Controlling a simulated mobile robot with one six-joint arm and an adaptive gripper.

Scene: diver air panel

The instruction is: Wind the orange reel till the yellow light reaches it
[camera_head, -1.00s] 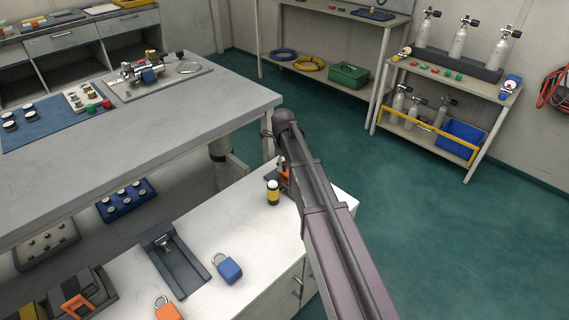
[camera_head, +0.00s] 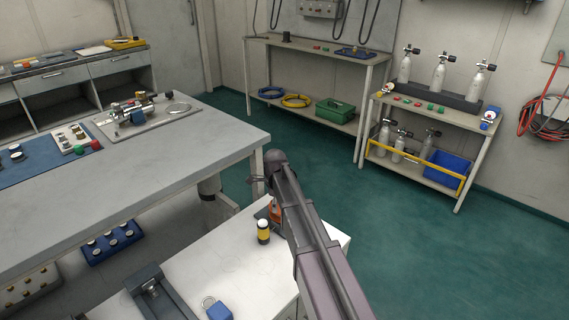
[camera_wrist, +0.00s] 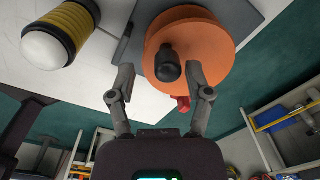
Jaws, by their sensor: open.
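The orange reel (camera_wrist: 205,40) shows in the wrist view, on a grey plate (camera_wrist: 240,12), with a black crank knob (camera_wrist: 167,66) on its face. In the head view the reel (camera_head: 277,210) is mostly hidden behind my arm. The yellow light (camera_wrist: 75,28), with black bands and a white end, is left of the reel and apart from it. It also stands on the white bench top in the head view (camera_head: 263,232). My gripper (camera_wrist: 161,76) is open, its fingers on either side of the knob; I cannot tell whether they touch it. Any line between light and reel is not clear.
A small red part (camera_wrist: 183,104) shows beside the reel's rim. The white bench (camera_head: 215,262) also holds a blue padlock (camera_head: 219,311) and a dark grey fixture (camera_head: 158,290). A large grey table (camera_head: 150,165) stands at left.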

